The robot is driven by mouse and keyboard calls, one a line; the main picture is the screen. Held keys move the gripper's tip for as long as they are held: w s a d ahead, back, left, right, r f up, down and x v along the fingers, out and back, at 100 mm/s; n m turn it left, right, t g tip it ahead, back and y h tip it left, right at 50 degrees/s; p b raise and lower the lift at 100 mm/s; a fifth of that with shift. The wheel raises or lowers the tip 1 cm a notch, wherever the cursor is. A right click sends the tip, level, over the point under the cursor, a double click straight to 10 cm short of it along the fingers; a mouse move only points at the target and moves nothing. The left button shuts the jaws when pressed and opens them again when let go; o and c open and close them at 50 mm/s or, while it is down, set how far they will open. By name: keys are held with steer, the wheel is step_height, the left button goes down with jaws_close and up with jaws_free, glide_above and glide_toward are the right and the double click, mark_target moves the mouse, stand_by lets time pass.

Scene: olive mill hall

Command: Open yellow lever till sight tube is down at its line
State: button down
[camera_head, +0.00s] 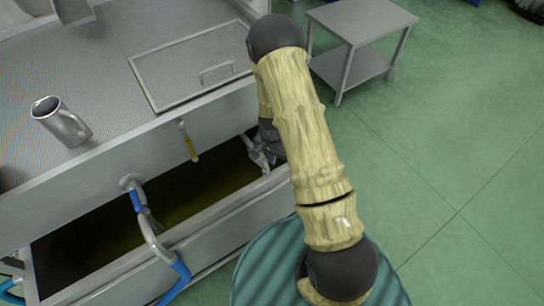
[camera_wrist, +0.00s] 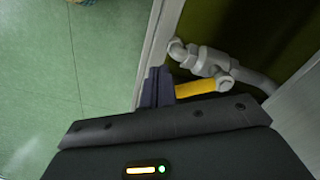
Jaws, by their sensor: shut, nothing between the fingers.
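The yellow lever (camera_wrist: 203,88) shows in the wrist view on a grey valve and pipe fitting (camera_wrist: 205,60), lying roughly crosswise in the picture. My gripper (camera_wrist: 157,86) is shut and empty, its dark fingers right at the lever's left end; I cannot tell whether they touch it. In the head view my arm hides most of the gripper and the yellow lever is not visible. The sight tube (camera_head: 188,140) is a thin upright yellow tube on the tank's front wall. Its level and line are too small to read.
A steel mug (camera_head: 62,122) stands on the perforated top, beside a handled lid (camera_head: 190,62). Below is a trough (camera_head: 200,190) with dark green liquid. A bent pipe with blue grips (camera_head: 150,232) stands at left. A steel side table (camera_head: 360,25) is at the back; green floor is clear at right.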

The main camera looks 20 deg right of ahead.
steer(key=shift+f, duration=0.6)
steer(key=shift+w+d, duration=0.4)
steer(key=shift+w, duration=0.05)
steer(key=shift+w, duration=0.1)
stand_by(0.6)
steer(key=shift+w+d+b, duration=0.4)
steer(key=shift+w+d, duration=0.95)
steer(key=shift+w, duration=0.3)
stand_by(4.6)
